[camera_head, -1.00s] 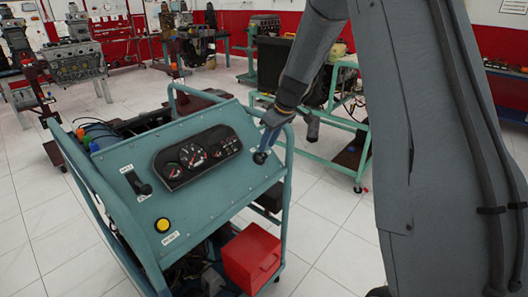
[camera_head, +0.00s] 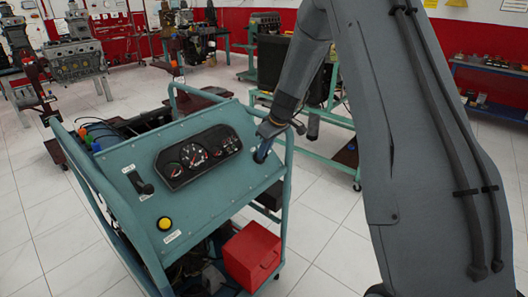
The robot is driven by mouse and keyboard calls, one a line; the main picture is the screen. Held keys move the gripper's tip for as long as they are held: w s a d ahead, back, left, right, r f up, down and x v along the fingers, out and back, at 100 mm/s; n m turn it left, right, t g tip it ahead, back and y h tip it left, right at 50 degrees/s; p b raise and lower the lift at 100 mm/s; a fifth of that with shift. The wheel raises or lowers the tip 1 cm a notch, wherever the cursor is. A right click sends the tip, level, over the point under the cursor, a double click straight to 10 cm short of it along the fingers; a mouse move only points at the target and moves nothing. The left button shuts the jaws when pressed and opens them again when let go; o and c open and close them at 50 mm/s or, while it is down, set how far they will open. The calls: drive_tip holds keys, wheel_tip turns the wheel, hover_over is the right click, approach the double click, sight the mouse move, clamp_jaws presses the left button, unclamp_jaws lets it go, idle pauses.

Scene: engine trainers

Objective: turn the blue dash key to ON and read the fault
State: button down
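The teal dash panel (camera_head: 205,190) slopes on a wheeled engine trainer. A black gauge cluster (camera_head: 197,156) with round white-marked dials sits in its middle; the readings are too small to make out, and I see no fault text. At the panel's upper right is the key spot, where a small blue part, seemingly the blue key (camera_head: 261,154), shows just under my gripper (camera_head: 265,144). My gripper comes down from above right, with its tip at or very near the key. The fingers are small and partly hidden, so their opening and any contact cannot be told.
A black lever (camera_head: 139,183) and a yellow button (camera_head: 164,224) are on the panel's left. Teal tube rails (camera_head: 288,170) flank the panel. A red box (camera_head: 251,256) sits low on the trainer. Another green stand (camera_head: 330,115) is behind; tiled floor is clear at right.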

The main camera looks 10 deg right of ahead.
drive_tip(key=shift+f, duration=0.15)
drive_tip(key=m+b, duration=0.1)
drive_tip(key=m+y+b, duration=0.1)
drive_tip(key=m, duration=0.1)
drive_tip(key=shift+d+f+g+b, duration=0.2)
drive_tip(key=shift+g+b, duration=0.15)
drive_tip(key=shift+g, duration=0.05)
drive_tip(key=m+b, duration=0.1)
drive_tip(key=m, duration=0.1)
drive_tip(key=m+y+b, duration=0.1)
drive_tip(key=m, duration=0.1)
drive_tip(key=shift+d+m+y, duration=0.15)
drive_tip(key=shift+m+y, duration=0.15)
drive_tip(key=shift+s+f, duration=0.1)
drive_tip(key=shift+s, duration=0.05)
drive_tip(key=c, duration=1.8)
unclamp_jaws()
drive_tip(key=shift+c, duration=0.2)
drive_tip(key=shift+a, duration=0.2)
drive_tip(key=b+v, duration=0.1)
drive_tip(key=v, duration=0.7)
drive_tip(key=shift+d+b, duration=0.25)
drive_tip(key=shift+b, duration=0.15)
